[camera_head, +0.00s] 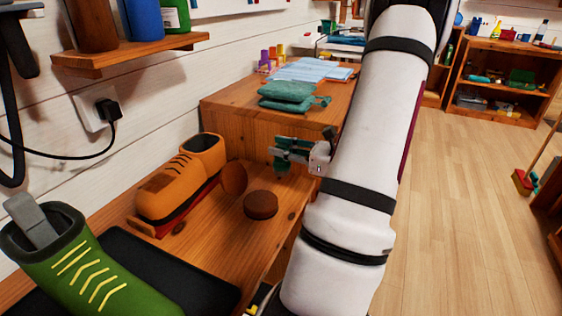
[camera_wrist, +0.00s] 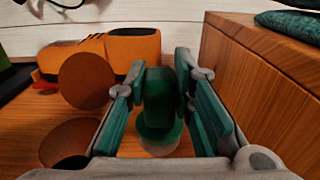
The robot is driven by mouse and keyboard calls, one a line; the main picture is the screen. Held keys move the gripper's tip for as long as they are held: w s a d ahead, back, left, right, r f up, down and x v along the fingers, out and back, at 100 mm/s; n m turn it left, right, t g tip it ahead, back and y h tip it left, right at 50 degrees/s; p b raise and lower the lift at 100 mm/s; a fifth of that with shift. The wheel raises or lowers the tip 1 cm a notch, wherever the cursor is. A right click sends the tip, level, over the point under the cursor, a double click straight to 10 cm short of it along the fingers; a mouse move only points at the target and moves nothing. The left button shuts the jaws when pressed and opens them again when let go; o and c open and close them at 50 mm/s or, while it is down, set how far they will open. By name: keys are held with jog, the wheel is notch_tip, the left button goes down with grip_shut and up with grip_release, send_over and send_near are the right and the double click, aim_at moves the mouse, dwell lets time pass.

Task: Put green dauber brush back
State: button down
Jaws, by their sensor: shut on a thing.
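My gripper (camera_head: 298,154) is above the right end of the wooden bench, close to the side of the wooden cabinet. In the wrist view my gripper (camera_wrist: 160,88) is shut on the green dauber brush (camera_wrist: 159,92), a green body between the green-padded fingers. A round green and pale end (camera_wrist: 160,137) shows below the body. In the head view the brush is hard to tell from the green finger pads. A brown round tin (camera_head: 260,205) sits on the bench, left of and below my gripper. A brown disc (camera_head: 233,179), probably its lid, leans against the orange shoe.
An orange shoe (camera_head: 172,192) stands on the bench (camera_head: 222,240). A green boot (camera_head: 85,265) and a black mat (camera_head: 160,268) are nearer. The cabinet (camera_head: 225,112) carries green cushions (camera_head: 288,92) and blue cloths (camera_head: 312,70). A shelf (camera_head: 128,58) overhangs the left.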

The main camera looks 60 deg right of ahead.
aim_at(289, 162)
jog(key=shift+w+d+f+b, duration=0.15)
jog(key=shift+f+b, duration=0.4)
jog(key=shift+f, duration=0.35)
jog(key=shift+w+d+f+b, duration=0.15)
jog(key=shift+f+b, duration=0.4)
jog(key=shift+f, duration=0.35)
jog(key=shift+f, duration=0.1)
jog(key=c, duration=1.4)
grip_release()
